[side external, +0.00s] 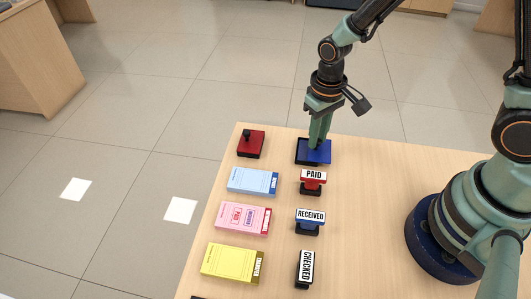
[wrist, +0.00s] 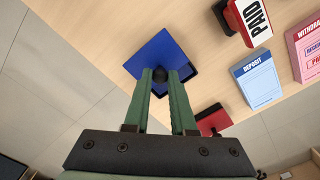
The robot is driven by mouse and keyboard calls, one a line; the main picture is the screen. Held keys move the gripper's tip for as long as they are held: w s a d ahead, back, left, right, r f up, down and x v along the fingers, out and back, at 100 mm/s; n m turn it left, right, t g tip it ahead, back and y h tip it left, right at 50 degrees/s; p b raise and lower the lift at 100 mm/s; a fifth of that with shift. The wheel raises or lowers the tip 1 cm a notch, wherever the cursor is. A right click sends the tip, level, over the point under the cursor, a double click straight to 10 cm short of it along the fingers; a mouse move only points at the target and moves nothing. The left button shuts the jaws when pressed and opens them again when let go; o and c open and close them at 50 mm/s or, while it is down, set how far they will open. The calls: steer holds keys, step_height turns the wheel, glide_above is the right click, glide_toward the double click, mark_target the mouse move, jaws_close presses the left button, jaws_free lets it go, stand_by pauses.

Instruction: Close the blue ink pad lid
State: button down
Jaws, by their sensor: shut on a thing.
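The blue ink pad lid (side external: 323,156) is at the back of the counter, and it also shows in the wrist view (wrist: 150,52). My gripper (side external: 317,146) points down at it, with its fingertips (wrist: 160,72) shut on the lid's dark knob (wrist: 159,76). The dark pad base (side external: 300,152) shows along the lid's left side in the side view, and past its right edge in the wrist view (wrist: 186,73). The lid sits offset from the base; I cannot tell whether it is touching or just above it.
A red ink pad (side external: 250,144) with a black knob stands left of the blue one. The PAID stamp (side external: 313,182), RECEIVED stamp (side external: 310,220) and CHECKED stamp (side external: 305,268) line up in front. Blue (side external: 248,181), pink (side external: 238,218) and yellow (side external: 228,262) slip pads lie left of the stamps.

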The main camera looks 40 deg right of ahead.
steer(key=shift+w+a, duration=1.2)
steer(key=c, duration=0.7)
jaws_free()
steer(key=shift+c, duration=0.2)
steer(key=shift+r, duration=0.1)
step_height(320, 180, up, 12)
